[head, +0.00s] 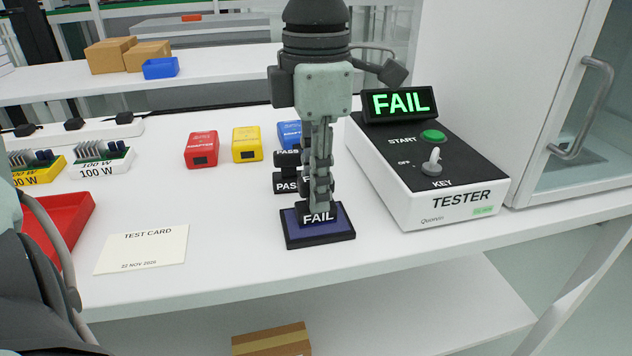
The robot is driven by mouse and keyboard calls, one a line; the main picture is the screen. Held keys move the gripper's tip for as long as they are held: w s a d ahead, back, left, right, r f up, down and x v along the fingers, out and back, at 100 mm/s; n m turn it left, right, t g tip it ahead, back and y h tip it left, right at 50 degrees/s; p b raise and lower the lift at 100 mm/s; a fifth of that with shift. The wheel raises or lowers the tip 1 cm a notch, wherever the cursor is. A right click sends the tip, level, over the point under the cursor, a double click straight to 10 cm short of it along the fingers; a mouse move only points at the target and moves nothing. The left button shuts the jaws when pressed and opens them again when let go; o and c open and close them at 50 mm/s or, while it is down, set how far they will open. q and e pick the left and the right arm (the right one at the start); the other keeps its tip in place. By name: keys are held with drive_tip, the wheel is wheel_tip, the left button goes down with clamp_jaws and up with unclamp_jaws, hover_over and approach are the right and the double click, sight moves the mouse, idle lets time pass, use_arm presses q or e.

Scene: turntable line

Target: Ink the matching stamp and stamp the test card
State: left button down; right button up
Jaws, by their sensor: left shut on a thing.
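The tester (432,178) shows FAIL in green on its display (397,103). My left gripper (318,192) points straight down and is shut on the FAIL stamp (318,217). The FAIL stamp stands upright over the dark blue ink pad (344,228) and looks to be touching it. The PASS stamp (287,186) stands just behind and left of the pad, partly hidden by my gripper. My right gripper is not in view.
Red (201,150), yellow (247,144) and blue (289,133) adapters stand behind the stamps. A red tray (72,219) and 100 W boards (102,160) are at the left. The table is clear between card and pad. A glass-door cabinet (535,100) stands right of the tester.

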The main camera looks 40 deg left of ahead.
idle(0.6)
use_arm(q)
drive_tip(key=shift+r+p, duration=2.15)
drive_tip(key=shift+r, duration=1.35)
